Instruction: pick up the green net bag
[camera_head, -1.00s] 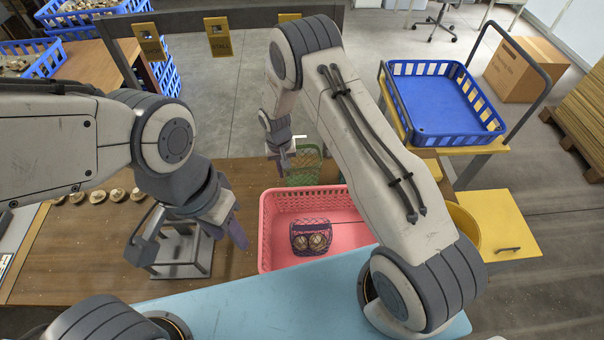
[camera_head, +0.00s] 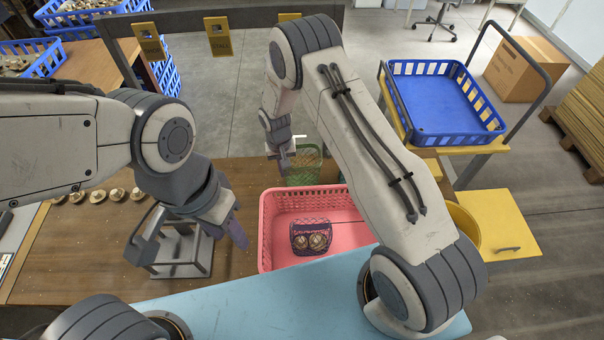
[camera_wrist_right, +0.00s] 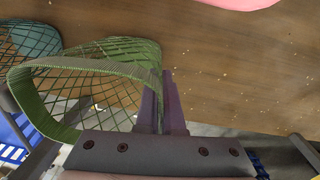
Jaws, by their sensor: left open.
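The green net bag (camera_head: 306,168) stands upright at the table's far edge, just behind the pink crate. In the right wrist view the green net bag (camera_wrist_right: 90,68) looks empty, with its thick rim opening toward the left. My right gripper (camera_wrist_right: 161,88) has its purple fingers close together with the bag's mesh edge between them. In the head view my right gripper (camera_head: 286,160) is at the bag's left side, its fingertips partly hidden. My left gripper (camera_head: 190,250) is open and empty, over a grey metal stand at the left.
The pink crate (camera_head: 266,225) holds a purple net bag (camera_head: 311,238) with mushrooms. A teal net bag (camera_wrist_right: 30,38) lies beside the green one in the wrist view. Several mushrooms (camera_head: 97,196) line the table's left. A yellow bucket (camera_head: 464,228) stands right of the crate.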

